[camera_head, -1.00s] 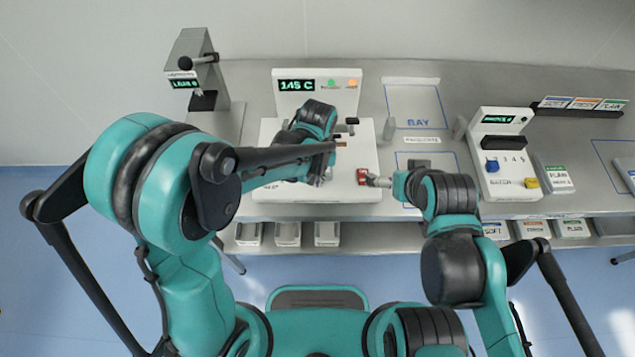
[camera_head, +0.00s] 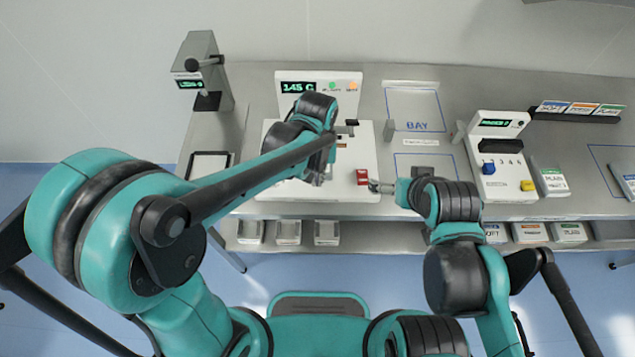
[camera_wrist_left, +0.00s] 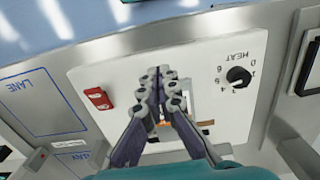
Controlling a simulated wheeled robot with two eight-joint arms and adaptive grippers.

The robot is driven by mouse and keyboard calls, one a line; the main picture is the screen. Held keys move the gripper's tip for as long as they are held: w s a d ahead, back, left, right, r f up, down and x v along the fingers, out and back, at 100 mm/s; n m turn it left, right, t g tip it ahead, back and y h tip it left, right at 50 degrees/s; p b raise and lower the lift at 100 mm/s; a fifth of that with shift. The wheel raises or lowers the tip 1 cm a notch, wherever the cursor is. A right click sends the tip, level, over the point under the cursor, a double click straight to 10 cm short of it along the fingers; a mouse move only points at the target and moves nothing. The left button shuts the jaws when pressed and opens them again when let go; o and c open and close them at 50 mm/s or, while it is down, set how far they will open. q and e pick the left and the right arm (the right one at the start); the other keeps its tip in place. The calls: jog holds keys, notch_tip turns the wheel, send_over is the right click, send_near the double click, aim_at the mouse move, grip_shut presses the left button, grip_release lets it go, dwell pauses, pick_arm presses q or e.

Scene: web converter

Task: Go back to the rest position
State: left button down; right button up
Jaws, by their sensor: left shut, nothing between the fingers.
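My left gripper (camera_head: 318,178) is over the front part of the white machine panel (camera_head: 275,188), mostly hidden behind my own arm. In the left wrist view its fingers (camera_wrist_left: 160,75) are together and empty, above the same panel. My right gripper (camera_head: 376,186) is at the panel's right edge, close beside a red switch (camera_head: 362,177). It is too small to tell whether its fingers are open or whether it touches the switch. The switch also shows in the left wrist view (camera_wrist_left: 98,98), apart from my left fingers.
A black HEAT dial (camera_wrist_left: 238,76) is on the panel. A display reading 145 C (camera_head: 298,87) stands behind. A lever stand (camera_head: 203,70) is at the left, and a controller with blue and yellow knobs (camera_head: 497,155) at the right. The marked BAY area (camera_head: 414,103) is clear.

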pick_arm(q)
jog(key=s+a+r+t+b, duration=0.1)
jog(key=s+a+t+b, duration=0.2)
jog(key=a, duration=0.5)
jog(key=s+a+r+t+b, duration=0.1)
jog(key=s+a+t+b, duration=0.3)
jog(key=a, duration=0.5)
jog(key=shift+s+b, duration=0.35)
jog(key=shift+b, duration=0.4)
pick_arm(e)
notch_tip(320, 180, down, 8)
jog(key=shift+s, duration=0.3)
